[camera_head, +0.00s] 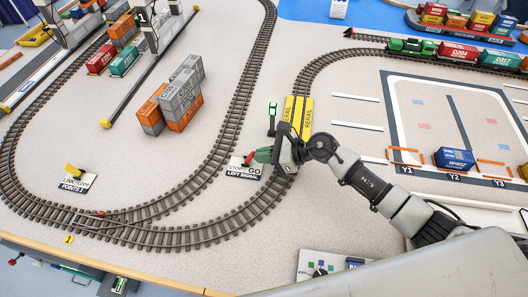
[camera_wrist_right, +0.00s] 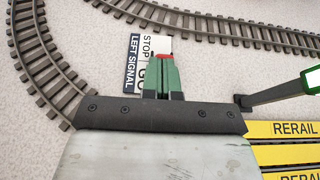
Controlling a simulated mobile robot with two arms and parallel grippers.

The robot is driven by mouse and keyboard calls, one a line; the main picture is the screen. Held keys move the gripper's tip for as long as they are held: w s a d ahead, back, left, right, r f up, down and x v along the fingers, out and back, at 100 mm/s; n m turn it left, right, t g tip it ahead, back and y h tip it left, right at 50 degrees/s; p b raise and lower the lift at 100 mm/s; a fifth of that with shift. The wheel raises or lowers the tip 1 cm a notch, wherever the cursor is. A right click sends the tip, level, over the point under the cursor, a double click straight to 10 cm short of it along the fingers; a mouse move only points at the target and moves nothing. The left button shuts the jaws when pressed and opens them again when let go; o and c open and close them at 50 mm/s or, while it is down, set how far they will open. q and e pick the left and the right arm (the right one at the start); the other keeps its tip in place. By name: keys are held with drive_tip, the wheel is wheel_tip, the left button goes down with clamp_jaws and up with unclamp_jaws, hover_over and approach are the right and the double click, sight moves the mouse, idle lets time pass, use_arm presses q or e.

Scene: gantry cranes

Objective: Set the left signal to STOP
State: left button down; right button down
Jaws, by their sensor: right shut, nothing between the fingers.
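The left signal plate (camera_head: 238,168) lies on the table inside the track curve, with STOP on its left and GO on its right. It also shows in the right wrist view (camera_wrist_right: 134,60). A small red tip, likely the lever's knob (camera_wrist_right: 165,56), shows just beyond my right fingertips; the rest of the lever is hidden. My right gripper (camera_head: 260,156) is shut and empty, with its green fingers (camera_wrist_right: 164,75) over the GO side of the plate. I cannot tell whether it touches the knob. The signal post (camera_head: 272,112) shows a green light. My left gripper is not in view.
Yellow RERAIL plates (camera_head: 298,113) lie across the track just behind my right gripper. The post's arm (camera_wrist_right: 275,95) stands to the right in the wrist view. Stacked containers (camera_head: 178,98) stand further left. A yellow points lever (camera_head: 73,169) is at far left.

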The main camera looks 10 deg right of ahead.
sight(250, 156)
drive_tip(key=shift+r+h+p, duration=0.35)
drive_tip(key=shift+h+p, duration=0.05)
drive_tip(key=shift+p, duration=0.45)
drive_tip(key=h+p, duration=0.1)
drive_tip(key=p, duration=0.2)
drive_tip(key=a+r+g+h+p, duration=0.1)
drive_tip(key=p, duration=0.2)
drive_tip(key=w+a+g+h+p, duration=0.1)
drive_tip(key=h+p, duration=0.1)
drive_tip(key=p, duration=0.1)
drive_tip(key=shift+a+r, duration=0.2)
drive_tip(key=shift+r, duration=0.2)
drive_tip(key=shift+w+a+g+h+p, duration=0.25)
drive_tip(key=shift+a+g+h+p, duration=0.3)
drive_tip(key=shift+h+p, duration=0.35)
drive_tip(key=shift+d+f+b, duration=0.1)
drive_tip(key=shift+f+b, duration=0.2)
drive_tip(key=shift+r, duration=0.2)
drive_tip(key=shift+r+p, duration=0.6)
drive_tip(key=shift+r, duration=0.1)
drive_tip(key=shift+s, duration=0.1)
